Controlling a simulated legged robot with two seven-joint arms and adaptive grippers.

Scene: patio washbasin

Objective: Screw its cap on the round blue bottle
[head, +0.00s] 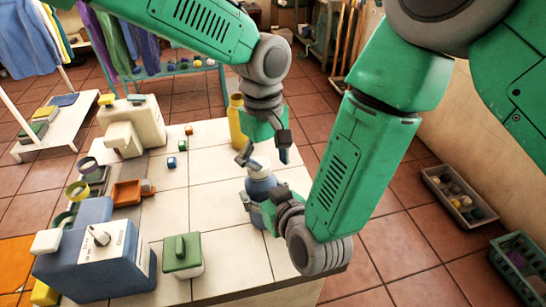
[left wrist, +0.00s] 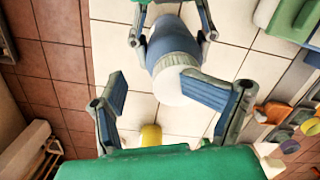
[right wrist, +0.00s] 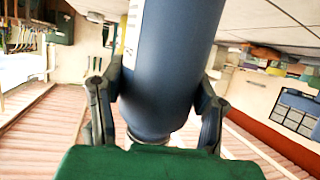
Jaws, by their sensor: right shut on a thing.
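The round blue bottle (head: 261,187) stands upright near the right side of the tiled top. A white cap (head: 259,166) sits on its top; whether it is threaded down I cannot tell. The cap also shows in the left wrist view (left wrist: 172,86). My right gripper (head: 264,203) is shut on the bottle's body, with a finger on each side in the right wrist view (right wrist: 155,105). My left gripper (head: 264,153) is just above the cap, pointing down. Its fingers are spread (left wrist: 170,100), with the cap's edge near one finger and a gap to the other.
A yellow container (head: 237,122) stands behind the bottle, close to my left gripper. A green-lidded box (head: 182,258), a blue box (head: 92,262), a cream dispenser (head: 132,125) and an orange tray (head: 127,194) stand to the left. The tiles between them and the bottle are mostly clear.

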